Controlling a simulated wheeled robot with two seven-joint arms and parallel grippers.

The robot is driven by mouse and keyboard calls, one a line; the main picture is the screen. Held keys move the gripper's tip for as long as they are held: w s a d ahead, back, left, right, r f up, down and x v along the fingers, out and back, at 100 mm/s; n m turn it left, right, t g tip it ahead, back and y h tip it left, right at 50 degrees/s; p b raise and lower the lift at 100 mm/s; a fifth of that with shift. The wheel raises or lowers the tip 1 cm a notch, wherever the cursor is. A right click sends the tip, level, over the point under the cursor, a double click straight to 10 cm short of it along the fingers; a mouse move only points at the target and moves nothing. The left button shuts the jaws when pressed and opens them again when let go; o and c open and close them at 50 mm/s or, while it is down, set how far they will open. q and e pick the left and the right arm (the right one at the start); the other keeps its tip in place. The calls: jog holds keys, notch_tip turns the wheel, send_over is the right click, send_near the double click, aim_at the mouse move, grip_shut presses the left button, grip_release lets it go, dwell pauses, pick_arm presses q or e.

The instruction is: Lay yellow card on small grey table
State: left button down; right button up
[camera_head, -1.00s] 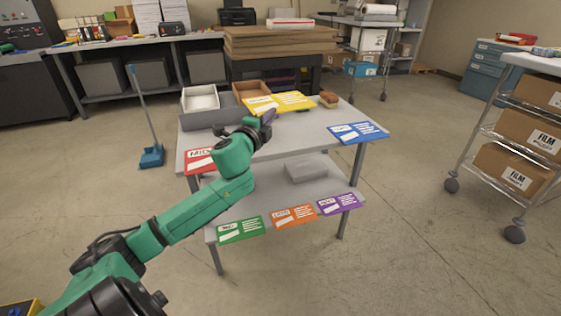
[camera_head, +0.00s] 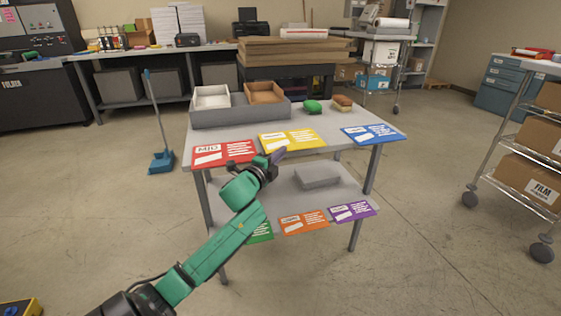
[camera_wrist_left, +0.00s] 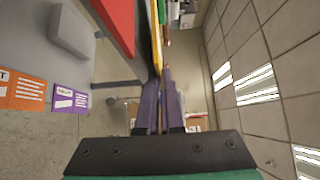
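The yellow card (camera_head: 290,140) lies nearly flat at the front edge of the small grey table's top (camera_head: 325,122), between a red card (camera_head: 223,152) and a blue card (camera_head: 372,134). My left gripper (camera_head: 278,155) is at the card's near edge, just in front of the tabletop. In the left wrist view, the purple fingers (camera_wrist_left: 161,85) are close together, with the edge of the yellow card (camera_wrist_left: 157,45) running in between their tips. They look shut on it. The card's contact with the tabletop is not clear. My right gripper is not in view.
A grey divided tray (camera_head: 240,114), a green lump (camera_head: 312,106) and a brown block (camera_head: 342,102) stand farther back on the tabletop. The lower shelf holds a grey block (camera_head: 317,177) and orange (camera_head: 304,222), purple (camera_head: 351,211) and green cards. A wire cart (camera_head: 500,150) stands right.

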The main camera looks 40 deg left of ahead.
pick_arm(q)
jog(key=shift+f, duration=0.6)
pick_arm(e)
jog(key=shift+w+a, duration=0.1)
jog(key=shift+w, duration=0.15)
pick_arm(q)
jog(key=shift+f, duration=0.15)
jog(key=c, duration=1.1)
grip_release()
jog(key=shift+o, duration=0.2)
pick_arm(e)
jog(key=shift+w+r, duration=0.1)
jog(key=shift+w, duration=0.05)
